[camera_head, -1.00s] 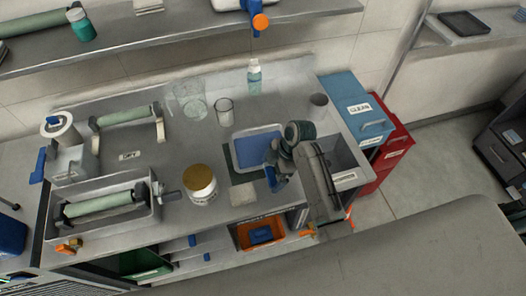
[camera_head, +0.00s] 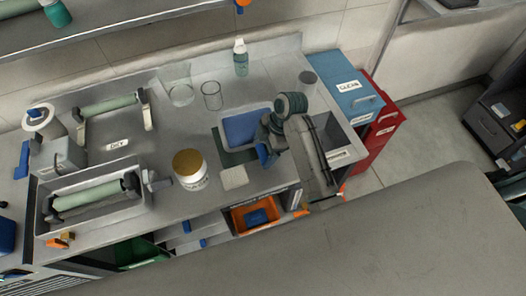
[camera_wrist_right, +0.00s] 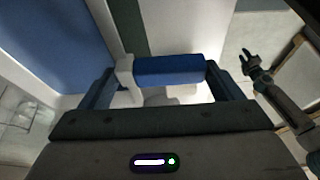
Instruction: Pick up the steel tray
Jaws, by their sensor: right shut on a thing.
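The steel tray (camera_head: 222,125), with a blue inside, sits at the middle right of the bench, over a dark green mat (camera_head: 221,152). It also shows as a large blue face with a pale rim at the left of the right wrist view (camera_wrist_right: 50,45). My right gripper (camera_head: 266,150) is at the tray's near right side. In the wrist view its fingers are shut on a blue cylindrical grip (camera_wrist_right: 168,70) with a pale mount beside the tray. I cannot tell whether the tray is off the mat. What looks like my left gripper (camera_wrist_right: 250,60) shows small, fingers apart.
A gold-lidded jar (camera_head: 190,170) and a pale square block (camera_head: 234,177) stand left of my right gripper. A glass beaker (camera_head: 212,95) and a bottle (camera_head: 240,58) are behind. A roller in a trough (camera_head: 95,198) is at left. Blue (camera_head: 345,85) and red (camera_head: 383,125) bins stand right.

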